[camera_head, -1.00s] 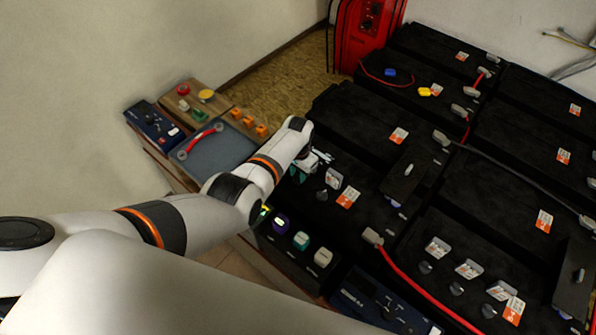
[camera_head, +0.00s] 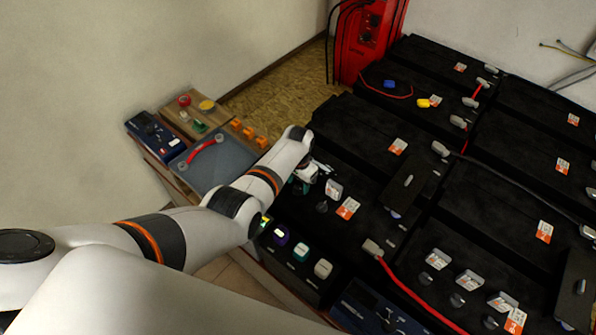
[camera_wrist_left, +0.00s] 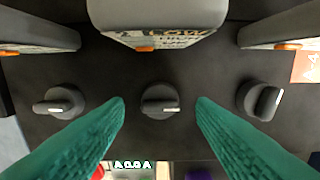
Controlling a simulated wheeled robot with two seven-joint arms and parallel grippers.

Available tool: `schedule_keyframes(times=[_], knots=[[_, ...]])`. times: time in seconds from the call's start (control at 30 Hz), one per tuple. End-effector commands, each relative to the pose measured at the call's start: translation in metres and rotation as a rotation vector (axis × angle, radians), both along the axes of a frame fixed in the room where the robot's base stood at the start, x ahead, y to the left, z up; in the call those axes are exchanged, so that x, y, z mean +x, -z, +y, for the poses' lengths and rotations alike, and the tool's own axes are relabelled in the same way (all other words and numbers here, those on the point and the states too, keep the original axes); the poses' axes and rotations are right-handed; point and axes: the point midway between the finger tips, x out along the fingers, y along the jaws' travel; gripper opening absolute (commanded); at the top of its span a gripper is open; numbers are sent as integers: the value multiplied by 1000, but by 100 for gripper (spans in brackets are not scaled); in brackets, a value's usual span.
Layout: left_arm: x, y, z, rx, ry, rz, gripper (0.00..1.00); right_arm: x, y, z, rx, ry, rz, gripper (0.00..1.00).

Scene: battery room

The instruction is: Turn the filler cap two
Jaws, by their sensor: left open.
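The left wrist view shows three dark round filler caps with raised grips on the black battery top: a left cap (camera_wrist_left: 58,102), a middle cap (camera_wrist_left: 160,101) and a right cap (camera_wrist_left: 260,100). No number is readable on them. My left gripper (camera_wrist_left: 160,104) is open, with its green fingertips on either side of the middle cap and a visible gap to each side. In the head view my left gripper (camera_head: 303,184) is over the near left battery (camera_head: 362,170), largely hiding the caps there; one cap (camera_head: 321,207) shows beside it. My right gripper is out of view.
Upright grey tags stand behind the caps; the middle tag (camera_wrist_left: 158,20) is close above the fingers. A box with coloured caps (camera_head: 301,250) sits in front. A red cable (camera_head: 415,295) crosses at the right.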

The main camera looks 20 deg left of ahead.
Motion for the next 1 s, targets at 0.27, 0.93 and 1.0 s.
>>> schedule_keyframes(times=[0.27,0.93,1.0], knots=[[1,-57,0,1,0,-4,51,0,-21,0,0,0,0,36],[0,-112,0,0,0,0,51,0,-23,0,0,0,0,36],[0,-112,0,0,0,0,51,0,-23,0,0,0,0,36]])
